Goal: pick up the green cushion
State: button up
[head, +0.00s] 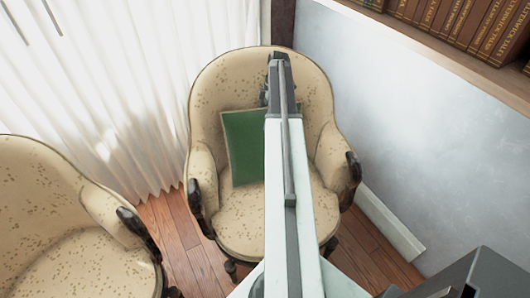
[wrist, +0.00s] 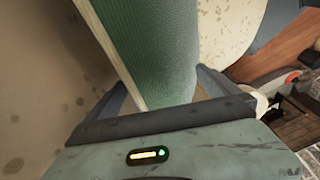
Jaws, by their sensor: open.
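The green cushion (head: 243,147) leans upright against the backrest of a cream, speckled armchair (head: 240,220) in the head view. My arm hides its right part. In the wrist view the cushion (wrist: 158,50) rises edge-on between the two fingers of my gripper (wrist: 165,98). The fingers stand apart on either side of it, and the gripper is open. I cannot tell whether either finger touches the cushion. In the head view my gripper is at the chair's backrest, and its fingertips are hard to make out.
A second cream armchair (head: 75,265) stands at the lower left. White curtains (head: 100,80) hang behind. A grey wall (head: 410,120) and a bookshelf (head: 460,65) with brown books are at the right. Some wood floor (head: 172,225) shows between the chairs.

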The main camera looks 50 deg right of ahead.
jog(key=shift+r, duration=0.1)
jog(key=c, duration=1.8)
jog(key=shift+c, duration=0.2)
jog(key=shift+r, duration=0.1)
